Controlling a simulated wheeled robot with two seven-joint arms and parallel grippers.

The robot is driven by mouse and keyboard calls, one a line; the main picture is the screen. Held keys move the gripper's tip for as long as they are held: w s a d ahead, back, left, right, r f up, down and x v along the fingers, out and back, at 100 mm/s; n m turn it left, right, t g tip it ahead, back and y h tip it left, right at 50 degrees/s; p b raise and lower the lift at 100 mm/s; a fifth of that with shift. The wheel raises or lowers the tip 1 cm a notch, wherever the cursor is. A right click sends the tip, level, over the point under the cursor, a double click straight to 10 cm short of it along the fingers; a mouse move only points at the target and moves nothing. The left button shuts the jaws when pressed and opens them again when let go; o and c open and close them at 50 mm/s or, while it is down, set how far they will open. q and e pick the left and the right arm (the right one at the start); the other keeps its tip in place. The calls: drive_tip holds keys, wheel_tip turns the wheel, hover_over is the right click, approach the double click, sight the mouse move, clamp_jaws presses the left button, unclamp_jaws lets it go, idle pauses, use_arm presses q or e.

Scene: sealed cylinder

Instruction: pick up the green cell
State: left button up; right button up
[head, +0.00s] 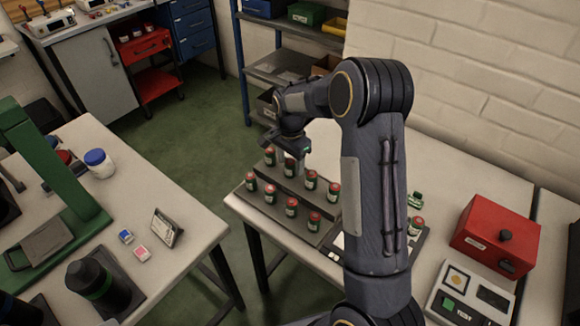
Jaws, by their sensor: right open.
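Several more red-capped cells with dark green bodies, such as one near the middle (291,206), stand upright on a stepped dark rack (255,204). My right gripper (291,160) is open above the back of this rack, well to the left of the green cell. Its fingertips are small and partly hidden by the wrist. My left gripper is not in view.
A red box (497,236) with a black knob and a panel (470,299) with a green button are at the right. The left table (190,208) holds a green stand (45,165), a blue-lidded jar (99,163) and a dark bottle (97,285). A floor gap separates the tables.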

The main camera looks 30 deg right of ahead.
drive_tip(key=c, duration=1.1)
